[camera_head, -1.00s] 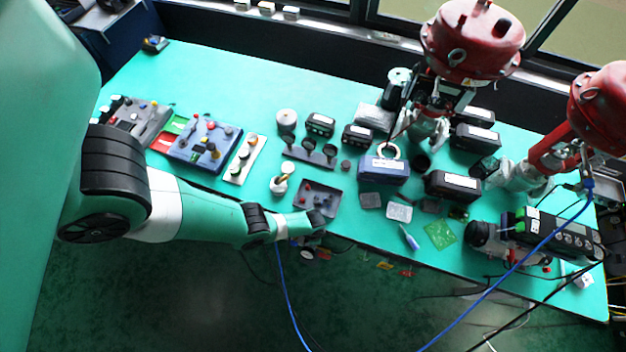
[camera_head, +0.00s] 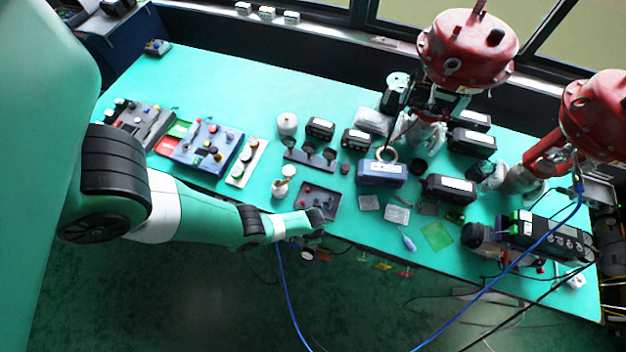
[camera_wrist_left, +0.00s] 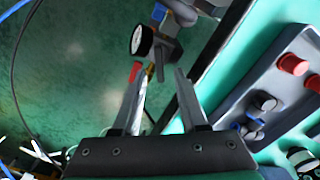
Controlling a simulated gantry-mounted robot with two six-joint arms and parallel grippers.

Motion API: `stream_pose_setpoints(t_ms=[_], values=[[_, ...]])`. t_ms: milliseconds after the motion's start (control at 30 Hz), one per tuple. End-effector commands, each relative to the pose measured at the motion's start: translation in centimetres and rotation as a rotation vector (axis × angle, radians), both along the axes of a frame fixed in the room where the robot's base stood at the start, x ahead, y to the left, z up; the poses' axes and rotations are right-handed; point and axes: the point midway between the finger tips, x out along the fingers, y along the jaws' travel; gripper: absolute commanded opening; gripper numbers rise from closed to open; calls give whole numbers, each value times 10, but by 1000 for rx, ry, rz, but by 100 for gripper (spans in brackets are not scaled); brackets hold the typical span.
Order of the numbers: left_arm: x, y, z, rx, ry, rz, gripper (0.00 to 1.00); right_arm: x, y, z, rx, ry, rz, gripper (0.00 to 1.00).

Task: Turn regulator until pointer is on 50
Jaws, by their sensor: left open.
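In the left wrist view, a round gauge (camera_wrist_left: 142,40) with a white face and black rim sits on a grey metal regulator body (camera_wrist_left: 165,48) beside the table edge. The pointer and the numbers are too small to read. A small red part (camera_wrist_left: 135,71) and a brass part lie just below the gauge. My left gripper (camera_wrist_left: 160,88) is open, its two fingers directed towards the regulator, with nothing held between them. In the head view, the gauge (camera_head: 308,254) shows small under the front table edge, beside my left gripper (camera_head: 319,226), whose fingertips are mostly hidden.
A dark tray (camera_head: 330,209) with red and blue knobs lies on the green table (camera_head: 235,80) close to my left gripper. Several control boxes, black modules and two red valve actuators (camera_head: 468,48) stand further off. Coloured tags (camera_head: 383,266) and cables hang below the front edge.

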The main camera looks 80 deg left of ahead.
Motion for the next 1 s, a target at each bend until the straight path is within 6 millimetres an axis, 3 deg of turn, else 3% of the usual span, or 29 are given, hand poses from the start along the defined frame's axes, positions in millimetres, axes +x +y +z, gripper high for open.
stream_pose_setpoints(t_ms=[33, 100, 300, 467, 1000], values=[[0, 0, 25, 0, -2, 0, 42, 0, 0, 23, 0, -1, 0, 62], [0, 0, 43, 0, -1, 0, 42, 0, 0, 38, 0, -1, 0, 62], [-1, 0, 75, 0, 1, 0, 42, 0, 0, 68, 0, -1, 0, 62], [0, 0, 82, 0, 1, 0, 42, 0, 0, 76, 0, -1, 0, 62], [0, 0, 81, 0, 1, 0, 42, 0, 0, 75, 0, 0, 0, 62]])
